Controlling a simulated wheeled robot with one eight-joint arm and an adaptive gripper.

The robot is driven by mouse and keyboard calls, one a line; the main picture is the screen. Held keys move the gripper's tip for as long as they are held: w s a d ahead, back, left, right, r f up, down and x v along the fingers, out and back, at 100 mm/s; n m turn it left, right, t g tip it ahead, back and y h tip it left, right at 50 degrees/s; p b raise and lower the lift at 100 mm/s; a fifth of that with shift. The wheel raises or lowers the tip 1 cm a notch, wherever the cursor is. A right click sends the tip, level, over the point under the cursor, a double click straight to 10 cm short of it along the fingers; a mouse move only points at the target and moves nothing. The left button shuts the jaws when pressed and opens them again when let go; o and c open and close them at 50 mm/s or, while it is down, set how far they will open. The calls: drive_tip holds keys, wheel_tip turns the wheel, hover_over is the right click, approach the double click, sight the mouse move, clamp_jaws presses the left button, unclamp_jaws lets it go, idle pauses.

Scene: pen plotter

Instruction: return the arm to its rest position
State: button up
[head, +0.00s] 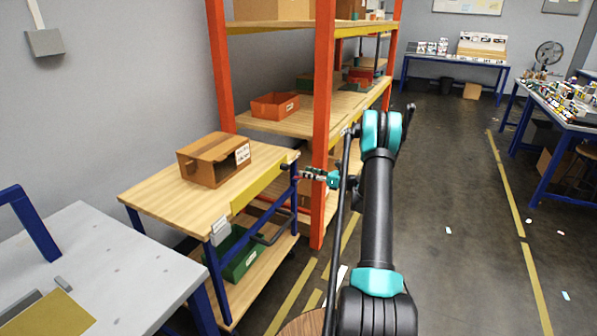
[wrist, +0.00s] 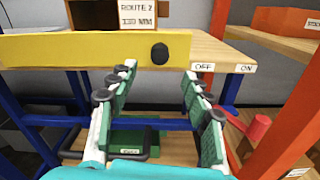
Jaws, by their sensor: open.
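My arm (head: 377,205) reaches up and forward in the head view, bent at a high teal elbow. My gripper (head: 298,175) is at the front right corner of the wooden cart. In the wrist view my gripper (wrist: 162,80) is open, with green pads and dark round tips on both sides and nothing between them. Beyond the tips is a black knob (wrist: 159,53) on a yellow strip (wrist: 80,50). The knob stands left of the OFF label (wrist: 203,67) and the ON label (wrist: 246,68). It looks clear of the fingers, but the exact distance cannot be told.
A wooden box (head: 205,160) labelled ROUTE 2 sits on the cart top (head: 160,200). An orange-post shelf (head: 324,120) stands close behind my gripper. A green bin (head: 240,255) lies on the cart's lower shelf. The floor (head: 450,200) to the right is open.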

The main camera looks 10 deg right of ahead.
drive_tip(key=shift+v, duration=0.85)
drive_tip(key=s+a+r+n+g+h, duration=0.35)
drive_tip(key=s+a+n, duration=0.3)
drive_tip(key=s, duration=0.35)
drive_tip(key=s+a+r+n+g+h, duration=0.25)
drive_tip(key=s+a+r+n, duration=0.35)
drive_tip(key=s, duration=0.5)
drive_tip(key=s+d+f+n+h, duration=0.2)
drive_tip(key=s+n, duration=0.3)
drive_tip(key=s, duration=0.4)
drive_tip(key=s+d+f+n+h, duration=0.2)
drive_tip(key=s+n, duration=0.3)
drive_tip(key=s, duration=0.4)
drive_tip(key=s+d+f+n+h, duration=0.3)
drive_tip(key=s+n+h, duration=0.1)
drive_tip(key=s, duration=0.6)
drive_tip(key=shift+n+h, duration=0.3)
drive_tip(key=shift+n, duration=0.15)
